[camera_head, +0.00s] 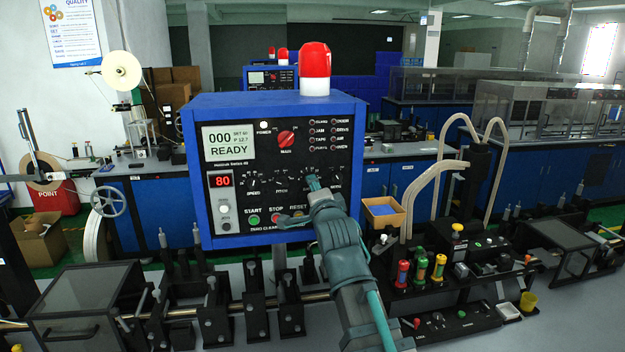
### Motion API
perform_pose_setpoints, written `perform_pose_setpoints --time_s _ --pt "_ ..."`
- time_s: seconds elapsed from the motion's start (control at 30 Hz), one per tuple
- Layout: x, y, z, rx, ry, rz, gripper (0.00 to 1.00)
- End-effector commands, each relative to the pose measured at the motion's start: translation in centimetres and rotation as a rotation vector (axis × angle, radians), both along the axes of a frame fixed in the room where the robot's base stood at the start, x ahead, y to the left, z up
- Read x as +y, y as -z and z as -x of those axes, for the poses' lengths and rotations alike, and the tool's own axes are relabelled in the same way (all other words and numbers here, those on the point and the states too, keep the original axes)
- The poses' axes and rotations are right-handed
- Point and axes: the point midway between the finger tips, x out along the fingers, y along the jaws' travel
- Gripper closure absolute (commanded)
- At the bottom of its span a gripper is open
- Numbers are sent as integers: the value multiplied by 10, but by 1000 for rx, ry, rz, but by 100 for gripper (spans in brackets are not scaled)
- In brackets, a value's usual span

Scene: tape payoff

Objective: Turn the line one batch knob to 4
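A blue control box (198,175) with a black front panel stands in the middle of the view. Its screen (229,141) reads 000 and READY, and a red display (221,180) below shows 80. A row of small black knobs runs across the panel: a speed knob (253,184), a pitch knob (281,184) and a rightmost knob (334,180) with an unreadable label. My gripper (313,183) points at the panel in this row, between the pitch and rightmost knobs, and hides that part. I cannot tell which knob is batch, whether the fingertips touch one, or their opening.
A red main switch (286,138) is above the knobs. Start (254,219), stop (276,218) and reset (298,215) buttons sit below, close to my gripper. A red beacon (314,62) tops the box. A similar box (270,78) stands farther back.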

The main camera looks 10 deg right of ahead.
Motion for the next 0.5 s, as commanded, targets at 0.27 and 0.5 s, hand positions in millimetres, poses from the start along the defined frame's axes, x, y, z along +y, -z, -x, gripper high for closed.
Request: perform_pose_setpoints --time_s 0.27,0.5 --pt "3 -1 -30 1 0 1 63" --pt "3 0 -32 0 0 1 63"
